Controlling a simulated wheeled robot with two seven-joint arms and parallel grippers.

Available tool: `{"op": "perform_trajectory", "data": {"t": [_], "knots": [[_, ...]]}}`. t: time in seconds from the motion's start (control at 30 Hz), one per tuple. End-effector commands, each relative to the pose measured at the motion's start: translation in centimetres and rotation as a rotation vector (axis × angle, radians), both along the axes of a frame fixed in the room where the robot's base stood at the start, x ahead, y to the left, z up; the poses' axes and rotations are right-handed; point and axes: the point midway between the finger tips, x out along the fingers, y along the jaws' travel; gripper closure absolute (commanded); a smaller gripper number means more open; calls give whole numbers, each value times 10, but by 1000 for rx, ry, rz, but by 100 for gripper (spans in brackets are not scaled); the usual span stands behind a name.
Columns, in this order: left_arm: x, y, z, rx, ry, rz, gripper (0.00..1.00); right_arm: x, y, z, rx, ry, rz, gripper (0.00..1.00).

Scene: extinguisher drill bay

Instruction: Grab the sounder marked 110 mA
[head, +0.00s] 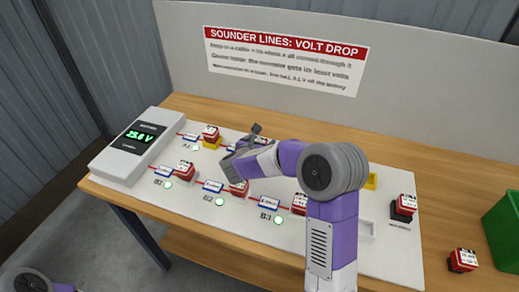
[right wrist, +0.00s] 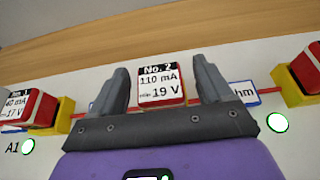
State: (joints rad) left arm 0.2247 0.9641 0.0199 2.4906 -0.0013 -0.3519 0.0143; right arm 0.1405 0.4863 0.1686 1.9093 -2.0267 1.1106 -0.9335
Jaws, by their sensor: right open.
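The sounder marked 110 mA (right wrist: 160,85) is a red block with a white label reading "No. 2, 110 mA, 19 V". It sits on the row of the white board between two other sounders. My right gripper (head: 243,142) is open over the board's back row. In the right wrist view its two fingers stand to the left and right of this sounder, with a narrow gap on each side. The gripper hides this sounder in the head view. My left gripper is out of view; only a bit of my left arm shows at the bottom left.
A 40 mA sounder (right wrist: 30,105) in a yellow holder is on the left; another sounder (right wrist: 318,72) is on the right. Front-row sounders (head: 185,170) stand nearby. A meter box (head: 135,145) is at left, a green bin (head: 505,232) at right. A loose sounder (head: 462,260) lies on the table.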

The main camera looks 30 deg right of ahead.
Motion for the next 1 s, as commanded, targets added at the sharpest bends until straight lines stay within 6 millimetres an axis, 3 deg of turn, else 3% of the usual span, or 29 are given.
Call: {"op": "perform_trajectory", "data": {"t": [0.23, 0.63, 0.87, 1.0], "knots": [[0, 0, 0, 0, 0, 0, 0, 1, -1, 0, 0, 0, 2, 21], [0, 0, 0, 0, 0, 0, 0, 1, 0, 0, 0, 0, 2, 81], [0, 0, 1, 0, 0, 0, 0, 1, -1, 2, 0, -1, 2, 81], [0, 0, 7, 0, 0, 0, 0, 2, 0, 18, -2, -4, 2, 81]]}}
